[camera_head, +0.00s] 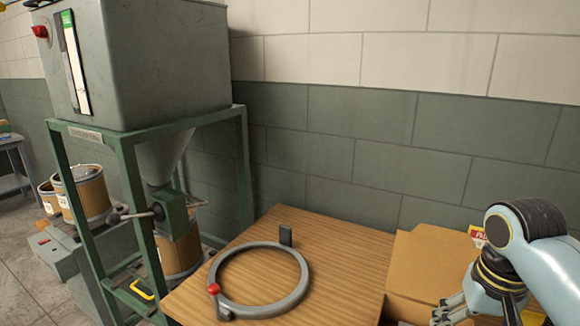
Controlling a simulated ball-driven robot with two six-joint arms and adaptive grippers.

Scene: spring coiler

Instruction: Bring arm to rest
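My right arm comes in at the lower right, and its gripper (449,311) hangs low at the bottom edge, in front of a cardboard box (430,265). The grey fingers are partly cut off by the frame, so I cannot tell whether they are open or shut. I see nothing clearly held in them. My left arm and gripper are not in view.
A wooden table (335,260) bears a grey ring (302,262) with a red knob (213,289). A green frame (245,170) holding a grey hopper (160,70) stands to the left. Cardboard drums (91,193) sit beyond it. A brick wall (350,130) closes the back.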

